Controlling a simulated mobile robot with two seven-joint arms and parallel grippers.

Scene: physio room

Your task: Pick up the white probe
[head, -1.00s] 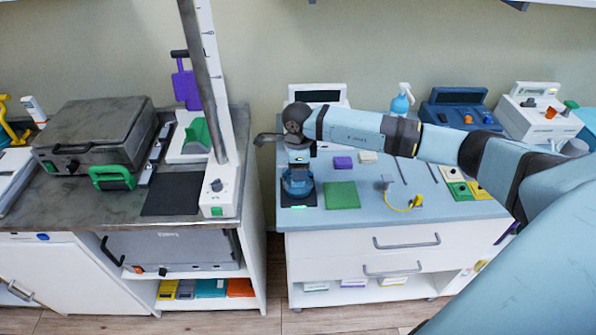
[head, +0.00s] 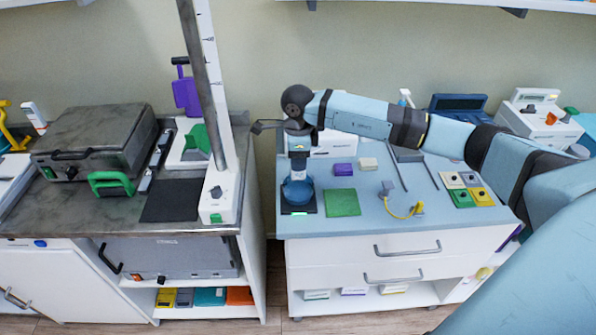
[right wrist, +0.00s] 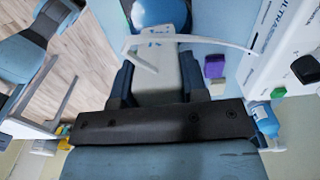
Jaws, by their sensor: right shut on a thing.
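The white probe (head: 298,172) stands roughly upright at the left end of the light blue counter. My right gripper (head: 298,157) is above it, pointing down, and is shut on its upper part. In the right wrist view the probe (right wrist: 155,75) lies between the two dark fingers, with a thin white cable curving past it. A round blue piece (head: 297,191) is directly below the probe, over a black pad (head: 286,209) with a green light. I cannot tell whether the probe touches this blue piece. My left gripper is not in view.
A green mat (head: 342,203) lies right of the pad. A purple block (head: 343,169) and a cream block (head: 368,163) are behind it. A yellow-cabled item (head: 404,210) is farther right. A white device (head: 335,145) stands behind my gripper. A gap separates the left counter (head: 110,215).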

